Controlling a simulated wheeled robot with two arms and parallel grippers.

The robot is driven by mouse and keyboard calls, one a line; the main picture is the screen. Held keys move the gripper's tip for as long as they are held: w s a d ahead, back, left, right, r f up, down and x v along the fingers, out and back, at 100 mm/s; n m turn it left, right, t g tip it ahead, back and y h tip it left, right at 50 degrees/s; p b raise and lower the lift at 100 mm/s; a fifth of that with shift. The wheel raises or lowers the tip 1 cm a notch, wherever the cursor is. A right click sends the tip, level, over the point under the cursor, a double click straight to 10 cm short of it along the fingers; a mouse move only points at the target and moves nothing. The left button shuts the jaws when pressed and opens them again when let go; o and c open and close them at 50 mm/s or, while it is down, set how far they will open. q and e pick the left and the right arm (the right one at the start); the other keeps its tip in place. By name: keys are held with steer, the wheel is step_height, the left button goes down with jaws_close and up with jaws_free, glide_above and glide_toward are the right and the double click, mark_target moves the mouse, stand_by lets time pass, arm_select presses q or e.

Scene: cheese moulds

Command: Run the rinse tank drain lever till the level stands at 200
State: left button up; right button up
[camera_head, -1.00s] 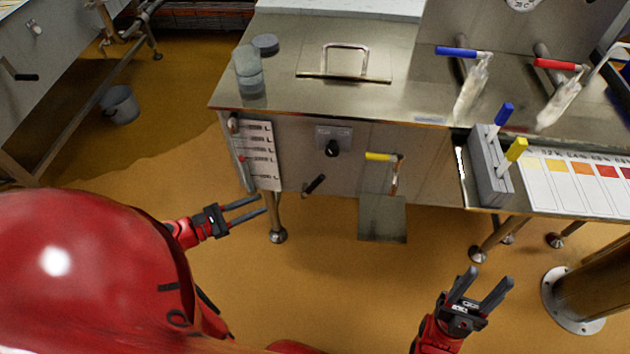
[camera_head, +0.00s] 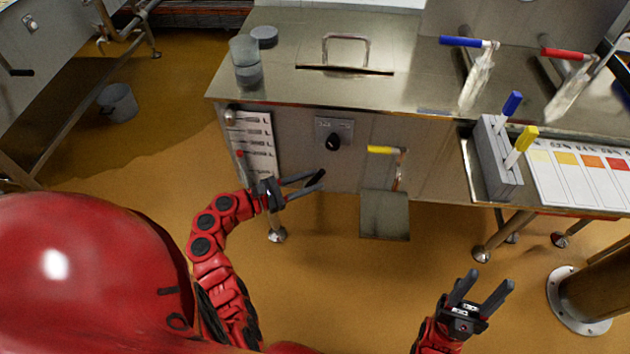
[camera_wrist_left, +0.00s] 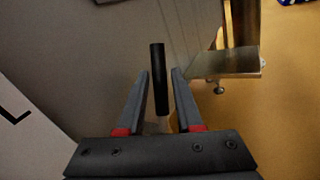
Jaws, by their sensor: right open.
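The rinse tank (camera_head: 225,70) is a steel cabinet. On its front left is a white level scale (camera_head: 257,150) with a red marker (camera_head: 240,154) around its middle; the numbers are too small to read. A short black lever (camera_head: 318,180) sticks out low on the front. In the left wrist view the black lever (camera_wrist_left: 159,80) stands between the two fingers, with a gap on each side. My left gripper (camera_head: 318,180) is open around the lever's end, not closed on it. My right gripper (camera_head: 490,284) is open and empty over the floor at the lower right.
A black knob (camera_head: 333,142) and a yellow-handled tap (camera_head: 382,150) are on the tank front near the lever. A steel plate (camera_head: 384,216) juts out below the tap. A grey rack (camera_head: 490,165) with blue and yellow pens stands right. Floor in front is clear.

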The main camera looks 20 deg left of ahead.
arm_select(q)
steer(key=shift+w+d, duration=0.5)
jaws_close()
stand_by(1.2)
